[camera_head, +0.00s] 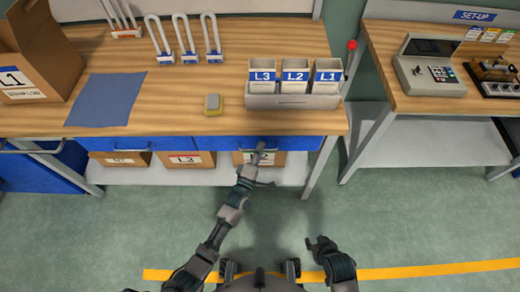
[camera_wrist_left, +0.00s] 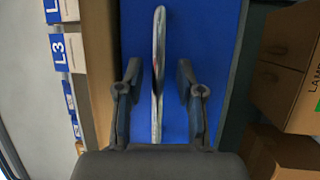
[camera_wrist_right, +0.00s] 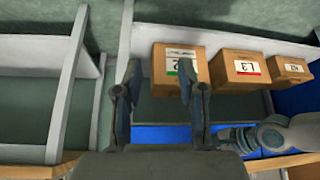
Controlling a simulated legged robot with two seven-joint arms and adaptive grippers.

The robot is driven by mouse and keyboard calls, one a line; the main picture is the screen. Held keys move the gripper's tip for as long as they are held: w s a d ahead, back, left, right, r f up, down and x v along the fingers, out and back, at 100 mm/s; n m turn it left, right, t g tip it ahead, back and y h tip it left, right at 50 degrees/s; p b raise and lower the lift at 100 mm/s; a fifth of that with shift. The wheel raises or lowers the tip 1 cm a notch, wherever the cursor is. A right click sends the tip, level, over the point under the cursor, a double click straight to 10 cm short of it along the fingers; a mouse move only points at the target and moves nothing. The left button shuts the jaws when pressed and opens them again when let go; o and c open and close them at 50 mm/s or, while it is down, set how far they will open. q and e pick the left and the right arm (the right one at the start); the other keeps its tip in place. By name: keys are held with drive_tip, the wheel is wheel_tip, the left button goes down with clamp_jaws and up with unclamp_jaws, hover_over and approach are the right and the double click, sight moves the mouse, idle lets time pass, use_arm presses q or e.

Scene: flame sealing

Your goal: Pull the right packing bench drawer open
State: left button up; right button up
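The right packing bench drawer (camera_head: 225,143) has a blue front, level with the bench's front edge; it looks closed. My left gripper (camera_head: 262,153) is in front of it. In the left wrist view, the drawer's metal bar handle (camera_wrist_left: 158,50) runs between the open fingers of my left gripper (camera_wrist_left: 160,92), with a gap on both sides. The blue drawer front (camera_wrist_left: 205,35) lies behind it. In the head view, the gripper hides part of the handle. My right gripper (camera_head: 318,246) is low over the floor, away from the bench; its fingers (camera_wrist_right: 158,88) are open and empty.
The left drawer (camera_head: 125,144) is beside it. Boxes (camera_head: 190,160) stand on the shelf below. A set-up bench (camera_head: 410,100) stands at right. The front floor is clear.

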use_arm(q)
drive_tip(key=shift+a, duration=0.35)
clamp_jaws()
use_arm(e)
drive_tip(key=shift+a, duration=0.3)
use_arm(q)
drive_tip(key=shift+s+d, duration=0.1)
use_arm(e)
drive_tip(key=shift+d, duration=0.1)
use_arm(q)
drive_tip(key=shift+s, duration=0.2)
use_arm(e)
drive_tip(key=s+d+g+h+p, duration=0.1)
drive_tip(key=s+d+g+p, duration=0.15)
drive_tip(key=s, duration=0.25)
use_arm(q)
drive_tip(key=s+p, duration=0.5)
drive_tip(key=s, duration=2.1)
drive_tip(key=shift+f, duration=0.2)
use_arm(e)
wheel_tip(320, 180, down, 17)
drive_tip(key=s+g, duration=0.1)
drive_tip(key=s, duration=0.1)
drive_tip(key=shift+a, duration=0.4)
drive_tip(key=shift+f, duration=0.1)
